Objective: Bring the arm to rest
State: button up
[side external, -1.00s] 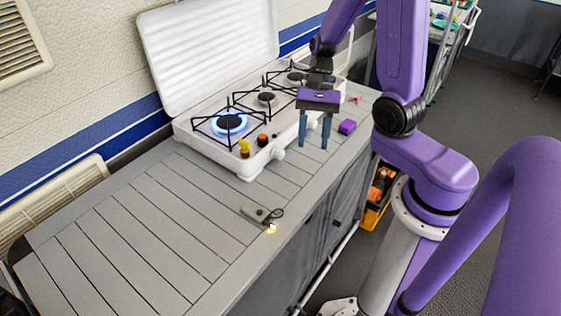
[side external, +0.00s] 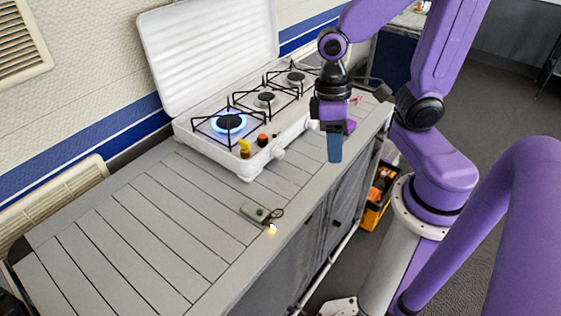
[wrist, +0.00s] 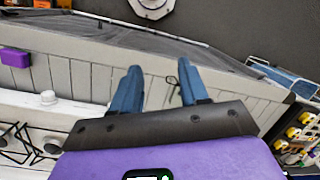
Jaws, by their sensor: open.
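My gripper (side external: 335,158) hangs in the air over the front edge of the counter (side external: 150,240), to the right of the stove, in the side external view. Its blue fingers point down and overlap each other from this side. In the wrist view my gripper (wrist: 158,72) has its two fingers spread apart with nothing between them. The arm is bent above the counter's right end.
A white gas stove (side external: 205,150) with its lid up has a blue flame on the near-left burner (side external: 230,122). A small grey device (side external: 256,211) lies on the counter. A purple block (wrist: 14,57) lies near the stove. The counter's left half is mostly clear.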

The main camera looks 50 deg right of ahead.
jog(key=s+a+r+n+t, duration=0.1)
jog(key=s+r+n+t, duration=0.1)
jog(key=s+n, duration=0.3)
jog(key=shift+a+r+n, duration=0.25)
jog(key=shift+a+n, duration=0.15)
jog(key=shift+n, duration=0.8)
jog(key=shift+s, duration=0.1)
